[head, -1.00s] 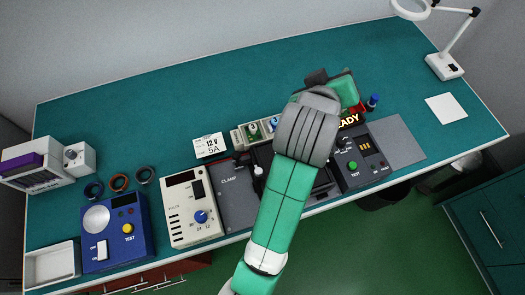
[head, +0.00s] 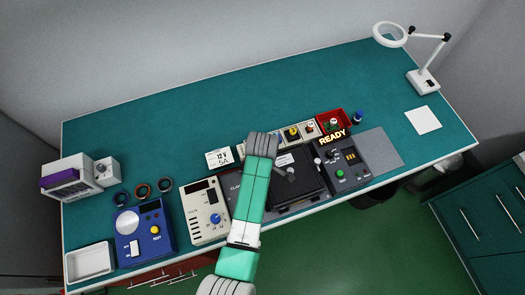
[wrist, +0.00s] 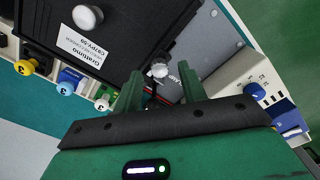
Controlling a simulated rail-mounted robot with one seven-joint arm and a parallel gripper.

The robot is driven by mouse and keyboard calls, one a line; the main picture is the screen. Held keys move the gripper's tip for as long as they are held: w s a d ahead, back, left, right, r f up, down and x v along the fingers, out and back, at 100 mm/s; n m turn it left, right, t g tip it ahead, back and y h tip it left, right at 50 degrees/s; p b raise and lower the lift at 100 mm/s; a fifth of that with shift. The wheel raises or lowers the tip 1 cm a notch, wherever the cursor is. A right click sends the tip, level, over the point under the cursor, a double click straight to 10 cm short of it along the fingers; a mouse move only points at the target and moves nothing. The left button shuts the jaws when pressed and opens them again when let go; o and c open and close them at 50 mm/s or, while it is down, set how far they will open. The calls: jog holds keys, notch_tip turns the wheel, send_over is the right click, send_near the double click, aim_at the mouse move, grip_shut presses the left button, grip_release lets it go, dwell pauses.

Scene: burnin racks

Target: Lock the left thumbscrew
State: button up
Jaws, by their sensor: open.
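The left thumbscrew (wrist: 160,70) is a small pale knob beside the edge of the black cartridge box (wrist: 130,22). In the wrist view it appears between the tips of my gripper's green fingers (wrist: 160,80). The gripper is open, with a gap on both sides of the knob. I cannot tell whether the tips are level with it or above it. In the head view my arm hides the left thumbscrew and the fingers. The black box (head: 305,190) shows to the right of my arm. A second pale knob (head: 318,161) stands at its right side.
The clamp plate and a beige meter (head: 201,222) lie left of the box. A dark test unit (head: 342,178) with a lit READY sign (head: 332,136) is on the right. Small coloured connectors (head: 292,133) line the back. The rear bench is clear.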

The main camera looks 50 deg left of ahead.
jog(key=shift+f, duration=0.8)
jog(key=shift+c, duration=0.2)
grip_shut()
jog(key=shift+r, duration=0.1)
